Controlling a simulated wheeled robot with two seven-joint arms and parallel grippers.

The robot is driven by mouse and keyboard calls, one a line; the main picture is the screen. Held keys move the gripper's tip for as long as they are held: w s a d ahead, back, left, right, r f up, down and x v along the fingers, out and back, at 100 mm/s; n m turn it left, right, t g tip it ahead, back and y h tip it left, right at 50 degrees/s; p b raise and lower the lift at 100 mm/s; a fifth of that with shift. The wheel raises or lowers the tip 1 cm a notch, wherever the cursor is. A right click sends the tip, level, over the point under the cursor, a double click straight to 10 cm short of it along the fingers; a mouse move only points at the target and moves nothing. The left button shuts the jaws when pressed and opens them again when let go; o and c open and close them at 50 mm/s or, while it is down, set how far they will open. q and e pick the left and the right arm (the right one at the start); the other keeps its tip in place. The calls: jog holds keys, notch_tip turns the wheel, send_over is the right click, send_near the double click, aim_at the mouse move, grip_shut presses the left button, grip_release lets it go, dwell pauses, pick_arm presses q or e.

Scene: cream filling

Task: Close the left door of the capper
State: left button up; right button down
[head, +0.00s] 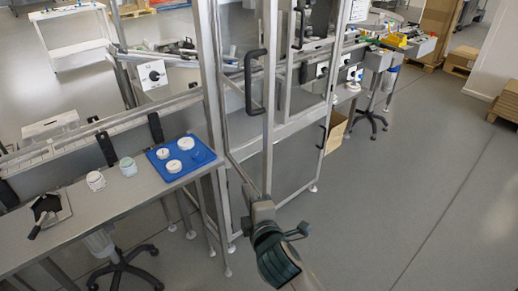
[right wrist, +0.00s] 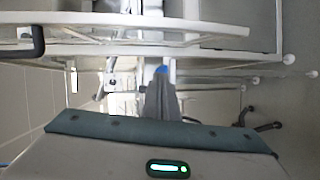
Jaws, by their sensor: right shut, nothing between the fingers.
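The capper is a tall metal-framed cabinet with clear panels in the middle of the head view. Its left door (head: 268,120) is a clear panel with a metal edge bar and a black handle (head: 255,82). The door stands out from the cabinet towards me, so it looks open. My right gripper (head: 250,192) is shut and empty at the lower end of the door's edge bar; I cannot tell whether it touches. In the right wrist view its grey fingers (right wrist: 160,98) point at pale frame bars. My left gripper is not in view.
A steel table at the left carries a blue tray (head: 161,157) with white jars, two loose jars and a black clamp (head: 46,208). A wheeled stool base (head: 122,266) stands below. A second black handle (head: 300,28) is on the capper.

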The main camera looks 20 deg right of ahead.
aim_at(262, 143)
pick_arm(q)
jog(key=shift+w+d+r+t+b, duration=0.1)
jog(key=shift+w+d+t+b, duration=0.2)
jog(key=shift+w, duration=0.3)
pick_arm(e)
jog(key=s+d+r+t, duration=0.1)
jog(key=s+r, duration=0.3)
jog(key=r, duration=0.7)
jog(key=shift+s+n+t+h, duration=0.3)
jog(key=shift+t+h, duration=0.1)
jog(key=shift+t, duration=0.2)
jog(key=shift+w, duration=0.15)
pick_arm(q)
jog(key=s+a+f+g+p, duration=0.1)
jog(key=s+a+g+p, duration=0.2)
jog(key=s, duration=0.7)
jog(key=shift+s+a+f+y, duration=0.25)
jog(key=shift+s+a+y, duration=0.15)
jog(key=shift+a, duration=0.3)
pick_arm(e)
jog(key=w+d, duration=0.1)
jog(key=w, duration=0.2)
jog(key=w+d, duration=0.2)
jog(key=w, duration=0.2)
jog(key=w+d, duration=0.2)
jog(key=w, duration=0.1)
jog(key=shift+w, duration=0.2)
